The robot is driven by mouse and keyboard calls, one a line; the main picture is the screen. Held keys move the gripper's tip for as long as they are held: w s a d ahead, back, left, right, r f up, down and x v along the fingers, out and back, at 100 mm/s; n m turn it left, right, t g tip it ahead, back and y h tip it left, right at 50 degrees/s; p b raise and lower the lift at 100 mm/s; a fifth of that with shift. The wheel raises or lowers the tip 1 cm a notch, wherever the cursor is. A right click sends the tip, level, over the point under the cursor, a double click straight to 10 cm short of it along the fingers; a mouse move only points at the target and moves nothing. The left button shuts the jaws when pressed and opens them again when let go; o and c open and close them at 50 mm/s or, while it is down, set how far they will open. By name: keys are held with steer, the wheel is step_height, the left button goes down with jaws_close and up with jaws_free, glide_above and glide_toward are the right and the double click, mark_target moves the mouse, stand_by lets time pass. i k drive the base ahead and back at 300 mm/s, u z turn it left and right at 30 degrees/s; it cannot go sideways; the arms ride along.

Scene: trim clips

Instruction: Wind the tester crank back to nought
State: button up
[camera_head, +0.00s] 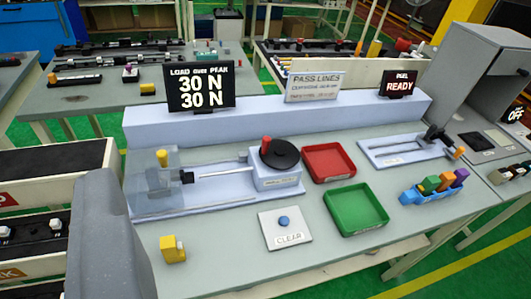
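The tester (222,190) stands on the grey bench. Its crank is a black disc (284,155) with an upright red knob (266,145) at its left edge, on a pale block. A thin rod runs left from the block to a black jaw near a clear guard (150,185); a yellow peg shows there. The load display (200,88) reads 30 N on both lines, load over peak. A blue button (284,221) sits on a white plate marked CLEAR. My gripper's fingers do not show; a grey rounded shape at lower left looks like part of my arm.
A red tray (328,178) and a green tray (385,220) lie right of the tester, both empty. A blue rack (432,192) holds coloured clips. A yellow block (172,250) lies at front left.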

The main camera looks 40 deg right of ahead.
mark_target(277, 154)
steer(key=z, duration=0.15)
steer(key=i, duration=1.05)
steer(key=u, duration=0.2)
